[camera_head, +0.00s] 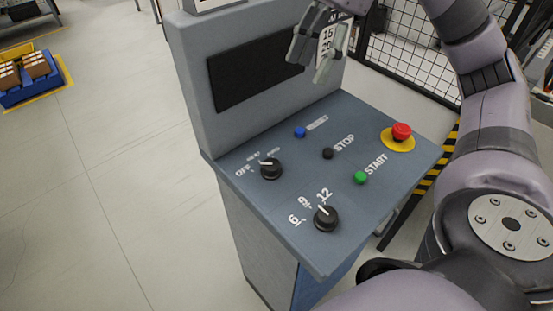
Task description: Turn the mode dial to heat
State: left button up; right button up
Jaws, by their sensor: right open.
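The mode dial (270,169) is a black knob on the left part of the sloped grey control panel (232,172). Labels lie around its far side; "OFF" is legible at its left, the others are small and hard to read. Its white pointer mark is towards the upper left; I cannot tell exactly which label it meets. My right gripper (307,66) is open and empty, above and beyond the panel in front of the upright housing, well apart from the dial. My left gripper is not in view.
A second black dial (326,218) marked 6, 9, 12 sits nearer the front edge. A blue button (300,132), a black STOP button (327,153), a green START button (361,177) and a red emergency button (401,132) stand on the panel. A dark screen (262,70) rises behind.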

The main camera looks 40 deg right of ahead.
notch_tip(320, 180, down, 4)
jog(key=b, duration=0.2)
send_near(274, 163)
jog(key=x, duration=0.8)
jog(key=shift+a+f, duration=0.15)
jog(key=shift+f, duration=0.1)
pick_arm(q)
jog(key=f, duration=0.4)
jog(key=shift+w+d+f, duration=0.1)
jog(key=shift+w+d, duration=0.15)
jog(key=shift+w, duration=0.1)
pick_arm(e)
jog(key=c, duration=1.1)
jog(key=shift+c, duration=0.2)
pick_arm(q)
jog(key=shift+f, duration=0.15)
